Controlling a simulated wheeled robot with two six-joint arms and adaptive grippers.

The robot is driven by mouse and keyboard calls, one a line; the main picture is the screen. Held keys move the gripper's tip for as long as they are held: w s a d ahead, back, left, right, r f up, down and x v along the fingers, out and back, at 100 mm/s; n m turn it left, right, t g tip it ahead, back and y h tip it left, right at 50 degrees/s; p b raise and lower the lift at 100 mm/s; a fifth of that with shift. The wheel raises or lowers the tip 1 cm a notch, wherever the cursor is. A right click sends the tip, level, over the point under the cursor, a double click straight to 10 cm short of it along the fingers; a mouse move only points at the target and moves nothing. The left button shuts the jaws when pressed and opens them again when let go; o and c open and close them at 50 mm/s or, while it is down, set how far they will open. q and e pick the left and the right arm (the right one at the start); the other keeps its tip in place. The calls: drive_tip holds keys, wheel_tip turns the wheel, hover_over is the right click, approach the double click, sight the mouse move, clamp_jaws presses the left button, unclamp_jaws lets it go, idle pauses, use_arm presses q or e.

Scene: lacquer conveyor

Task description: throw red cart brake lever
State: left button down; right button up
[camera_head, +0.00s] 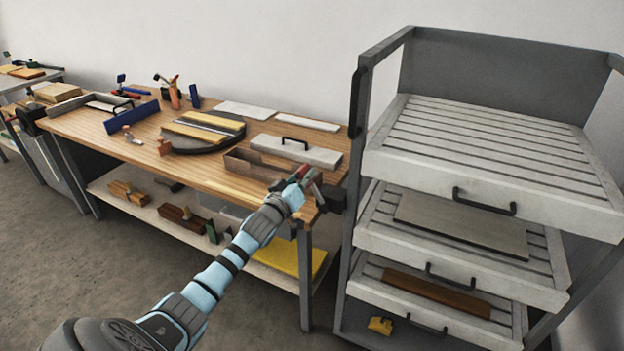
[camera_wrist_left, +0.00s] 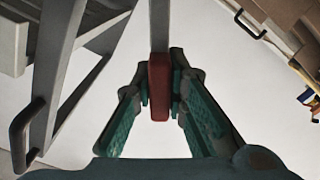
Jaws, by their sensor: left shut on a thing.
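The red brake lever (camera_wrist_left: 159,88) shows in the left wrist view as a red grip at the end of a grey bar coming down from the top. My left gripper (camera_wrist_left: 161,98) is shut on the red grip, with one green-padded finger on each side of it. In the head view my left gripper (camera_head: 303,178) is at the bench's front right corner, beside the cart, and a little red of the lever shows there. The lever's base is hidden. The grey cart (camera_head: 357,100) with white slatted drawers stands at the right. My right gripper is not in view.
The wooden workbench (camera_head: 215,183) carries a round tray (camera_head: 180,148), a grey box with a handle (camera_head: 296,151) and several tools. A yellow sheet (camera_head: 285,258) lies on its lower shelf. Black handles (camera_head: 484,201) stick out from the cart's drawers. The floor in front is clear.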

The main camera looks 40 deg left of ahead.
use_arm(q)
drive_tip(key=shift+a+f+n, duration=0.3)
drive_tip(key=shift+a+n, duration=0.05)
drive_tip(key=shift+n, duration=0.05)
drive_tip(key=c, duration=1.6)
unclamp_jaws()
drive_tip(key=shift+s, duration=0.1)
drive_tip(key=s+d, duration=0.2)
drive_tip(key=s, duration=0.9)
drive_tip(key=shift+s, duration=0.4)
